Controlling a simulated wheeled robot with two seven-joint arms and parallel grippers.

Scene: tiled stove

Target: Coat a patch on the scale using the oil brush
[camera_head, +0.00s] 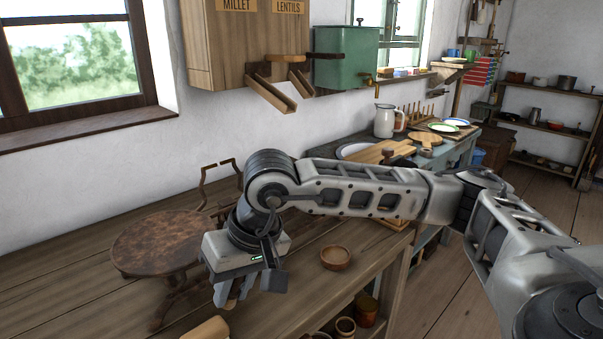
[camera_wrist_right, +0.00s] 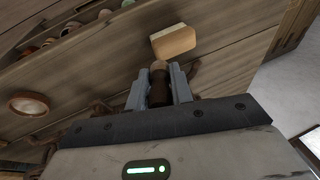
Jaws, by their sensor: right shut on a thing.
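The scale (camera_head: 165,240) stands on the wooden bench at the left in the head view. It has a round, rust-brown top on a dark pedestal, with a thin metal frame behind. My right gripper (camera_head: 236,292) points down just right of the scale's top. In the right wrist view my right gripper (camera_wrist_right: 158,78) is shut on a dark brown handle with a tan end, which I take to be the oil brush (camera_wrist_right: 159,90). Fingers and wrist hide much of it, and its bristles are not clear. I cannot tell any contact with the scale. My left gripper is not in view.
A small wooden bowl (camera_head: 335,258) sits on the bench (camera_head: 290,310) right of my gripper. A tan block (camera_wrist_right: 174,42) lies just beyond my fingertips. A wall cabinet (camera_head: 245,45) with a wooden chute hangs above. Jars stand below the bench's front edge.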

